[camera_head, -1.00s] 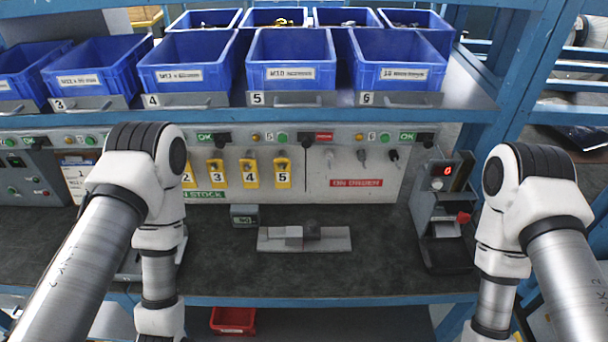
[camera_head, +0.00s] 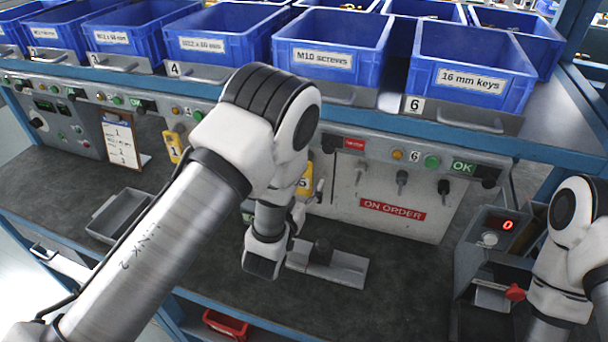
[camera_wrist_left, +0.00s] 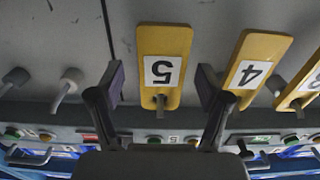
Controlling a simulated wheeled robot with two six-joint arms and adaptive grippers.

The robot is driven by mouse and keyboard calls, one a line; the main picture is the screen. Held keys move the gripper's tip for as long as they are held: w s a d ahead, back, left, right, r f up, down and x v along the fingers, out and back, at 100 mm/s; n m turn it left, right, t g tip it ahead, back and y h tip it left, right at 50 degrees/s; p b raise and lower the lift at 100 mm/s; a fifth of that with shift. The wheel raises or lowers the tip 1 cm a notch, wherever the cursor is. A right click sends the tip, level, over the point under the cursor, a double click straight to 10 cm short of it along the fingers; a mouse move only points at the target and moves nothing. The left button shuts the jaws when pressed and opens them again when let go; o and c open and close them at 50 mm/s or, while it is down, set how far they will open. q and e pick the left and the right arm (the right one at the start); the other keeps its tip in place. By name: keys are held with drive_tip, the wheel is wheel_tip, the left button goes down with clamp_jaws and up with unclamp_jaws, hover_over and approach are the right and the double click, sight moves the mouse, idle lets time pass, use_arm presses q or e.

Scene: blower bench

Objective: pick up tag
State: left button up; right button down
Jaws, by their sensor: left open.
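Yellow tags with black numbers on white hang from pegs on the grey back panel. In the left wrist view, upside down, tag 5 (camera_wrist_left: 163,62) hangs between the spread fingers of my left gripper (camera_wrist_left: 161,84), with a gap at each side. Tag 4 (camera_wrist_left: 252,68) is just right of the right finger. In the head view my left gripper (camera_head: 304,208) is at the panel, partly hidden by its own wrist, beside tag 5 (camera_head: 306,180). Tag 1 (camera_head: 173,148) hangs further left; my arm hides the tags between. My right gripper is out of the frame.
Empty pegs (camera_head: 402,180) stand above the red ON ORDER label (camera_head: 392,209). A grey fixture plate (camera_head: 345,268) lies on the bench below. Blue bins (camera_head: 470,70) line the shelf above. A device with a red 0 display (camera_head: 507,225) stands at right.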

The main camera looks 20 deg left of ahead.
use_arm(q)
drive_tip(key=shift+w+f, duration=0.2)
drive_tip(key=shift+w, duration=0.75)
drive_tip(key=shift+s+a, duration=0.1)
drive_tip(key=shift+s, duration=0.05)
drive_tip(key=shift+s+r, duration=0.1)
drive_tip(key=shift+r, duration=0.05)
drive_tip(key=shift+c, duration=1.4)
drive_tip(key=c, duration=0.9)
drive_tip(key=shift+c, duration=0.2)
